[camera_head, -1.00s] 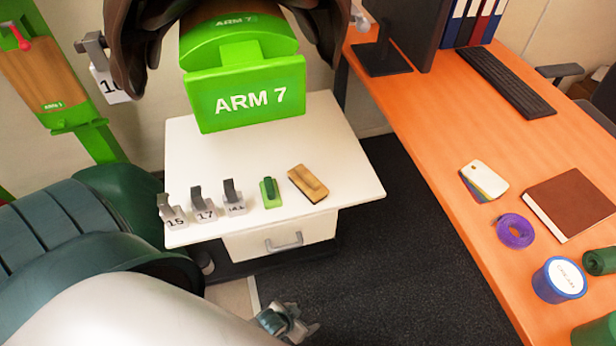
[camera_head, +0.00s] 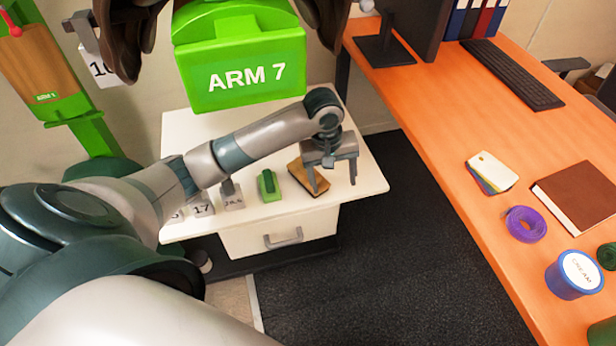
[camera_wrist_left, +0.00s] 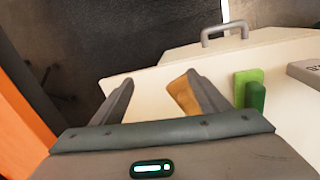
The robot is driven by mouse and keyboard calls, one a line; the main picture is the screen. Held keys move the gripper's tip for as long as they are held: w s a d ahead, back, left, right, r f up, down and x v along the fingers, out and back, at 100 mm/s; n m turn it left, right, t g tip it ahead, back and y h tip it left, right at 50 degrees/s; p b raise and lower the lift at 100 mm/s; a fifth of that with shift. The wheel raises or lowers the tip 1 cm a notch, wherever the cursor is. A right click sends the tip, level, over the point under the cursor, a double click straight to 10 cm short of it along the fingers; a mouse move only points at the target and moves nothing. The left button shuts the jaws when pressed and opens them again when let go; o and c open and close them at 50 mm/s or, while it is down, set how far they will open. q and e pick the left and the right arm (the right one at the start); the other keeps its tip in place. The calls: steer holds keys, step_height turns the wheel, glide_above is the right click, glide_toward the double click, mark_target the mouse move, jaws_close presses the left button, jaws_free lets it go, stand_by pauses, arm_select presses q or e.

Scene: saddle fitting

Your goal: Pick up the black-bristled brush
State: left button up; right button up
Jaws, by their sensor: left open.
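Two block-shaped tools lie on the white cabinet top: a tan wooden one with a raised grip (camera_head: 300,176) and a green one with a darker green grip (camera_head: 268,185). No bristles show, so I cannot tell their colour. My left gripper (camera_head: 333,186) is open and empty, pointing down above the right part of the top, just right of the tan tool and partly covering it. In the left wrist view the open fingers (camera_wrist_left: 158,88) show, with the tan tool (camera_wrist_left: 180,92) partly hidden behind the right finger; the green tool (camera_wrist_left: 248,90) is further right. My right gripper is out of view.
Numbered metal pieces (camera_head: 232,196) stand left of the green tool, partly behind my left arm. The green ARM 7 block (camera_head: 240,75) hangs over the back of the white cabinet (camera_head: 365,185). The orange desk (camera_head: 430,110) stands to the right.

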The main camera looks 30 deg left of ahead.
arm_select(q)
steer(key=w+a+r+n+g+y, duration=0.1)
steer(key=w+a+r+n, duration=0.2)
steer(key=a+r+n, duration=0.3)
steer(key=a+r, duration=0.3)
steer(key=r, duration=0.3)
steer(key=shift+a, duration=0.15)
arm_select(e)
steer(key=f, duration=0.1)
steer(key=s+f, duration=0.1)
steer(key=f, duration=0.3)
steer(key=shift+s+d, duration=0.2)
steer(key=shift+s, duration=0.15)
arm_select(q)
steer(key=shift+w, duration=0.1)
step_height(320, 180, down, 12)
steer(key=shift+r+b, duration=0.25)
steer(key=shift+b, duration=0.2)
steer(key=shift+f, duration=0.35)
arm_select(e)
steer(key=shift+w+a+r, duration=0.1)
steer(key=shift+w+r, duration=0.05)
steer(key=shift+r, duration=0.3)
steer(key=shift+w+a+r, duration=0.1)
steer(key=shift+w+r, duration=0.05)
steer(key=shift+r, duration=0.3)
steer(key=shift+d+f, duration=0.1)
